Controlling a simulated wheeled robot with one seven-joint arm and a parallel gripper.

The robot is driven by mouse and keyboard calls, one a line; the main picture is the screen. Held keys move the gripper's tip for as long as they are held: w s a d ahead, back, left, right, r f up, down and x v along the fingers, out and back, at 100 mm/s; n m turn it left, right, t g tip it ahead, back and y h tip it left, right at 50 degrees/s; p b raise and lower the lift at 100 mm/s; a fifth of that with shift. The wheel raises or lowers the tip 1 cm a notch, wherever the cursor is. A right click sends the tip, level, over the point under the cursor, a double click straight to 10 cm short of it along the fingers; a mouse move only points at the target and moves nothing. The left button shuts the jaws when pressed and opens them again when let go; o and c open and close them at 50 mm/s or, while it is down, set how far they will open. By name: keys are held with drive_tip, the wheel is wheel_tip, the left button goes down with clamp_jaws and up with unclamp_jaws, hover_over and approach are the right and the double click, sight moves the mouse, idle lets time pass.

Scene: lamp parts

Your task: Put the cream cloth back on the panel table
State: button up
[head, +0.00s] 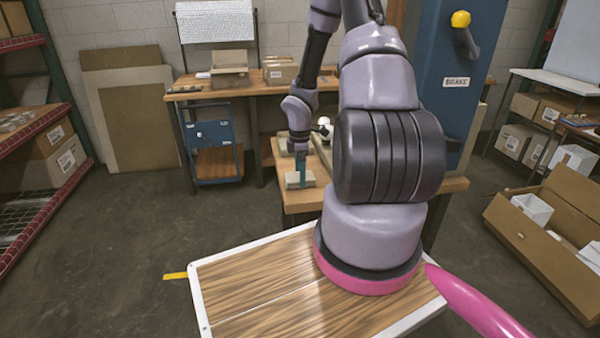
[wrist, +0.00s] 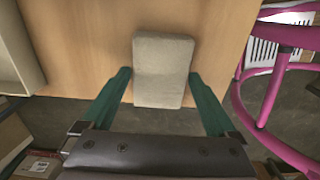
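The cream cloth (wrist: 164,70) looks like a thick folded pad in the wrist view. It also shows small in the head view (head: 300,181), near the front left of a wooden table (head: 325,196). In the wrist view its lower end reaches past the table's edge in the picture; I cannot tell whether it rests on the top or is just above it. My gripper (wrist: 160,76) has its green fingers spread, one on each side of the cloth. In the head view my gripper (head: 302,168) points down at the cloth. Contact between fingers and cloth is not clear.
The blue panel (head: 450,80) marked BRAKE stands behind my arm at the right. Small parts, including a white ball (head: 323,121), are on the table beyond my gripper. A workbench (head: 225,92) is at the back. An open carton (head: 550,230) is at the right; the left floor is clear.

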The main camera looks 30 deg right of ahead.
wheel_tip(320, 180, up, 12)
wheel_tip(320, 180, up, 11)
drive_tip(key=m+t+h, duration=0.1)
drive_tip(key=m, duration=0.4)
hover_over(298, 181)
drive_tip(key=s+a+r+m+t+y, duration=0.1)
drive_tip(key=s+a+r+m+t, duration=0.1)
drive_tip(key=r, duration=0.5)
drive_tip(key=s+a+r+m+t+y, duration=0.1)
drive_tip(key=s+a+r+m+t, duration=0.1)
drive_tip(key=s+a+r+m, duration=0.3)
drive_tip(key=s+a+r+m+t+y, duration=0.1)
drive_tip(key=s+a+r+m+t, duration=0.1)
drive_tip(key=s+a+r+m, duration=0.2)
drive_tip(key=s+r+m, duration=0.3)
drive_tip(key=s+r, duration=0.2)
drive_tip(key=s, duration=0.1)
drive_tip(key=shift+a+r, duration=0.2)
drive_tip(key=shift+a, duration=0.05)
